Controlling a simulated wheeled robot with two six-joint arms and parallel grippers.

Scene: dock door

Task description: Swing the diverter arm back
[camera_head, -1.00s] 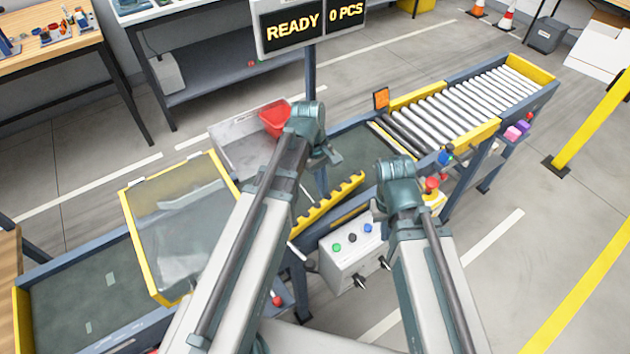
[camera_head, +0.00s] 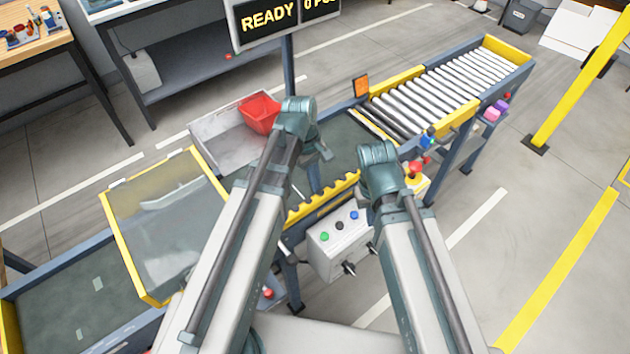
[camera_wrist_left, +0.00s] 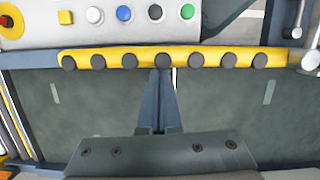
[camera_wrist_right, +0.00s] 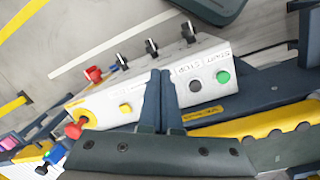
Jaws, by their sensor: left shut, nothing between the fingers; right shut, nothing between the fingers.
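The diverter arm (camera_head: 322,198) is a yellow bar with a row of dark rollers. It lies along the belt's near side by the control box, and spans the upper part of the left wrist view (camera_wrist_left: 140,57). My left gripper (camera_wrist_left: 162,72) is shut and empty, over the dark belt, its fingertips near the bar's middle in that view; I cannot tell whether they touch. My right gripper (camera_wrist_right: 161,73) is shut and empty above the control box (camera_wrist_right: 205,78). The bar's end shows at lower right there (camera_wrist_right: 270,122). In the head view my forearms hide parts of the belt.
A red bin (camera_head: 260,113) sits in a grey tray beyond the belt. A clear yellow-framed guard (camera_head: 165,225) stands at left. White rollers (camera_head: 440,95) continue at upper right. The control box (camera_head: 338,243) carries buttons and knobs; a red emergency button (camera_head: 414,169) is beside my right arm.

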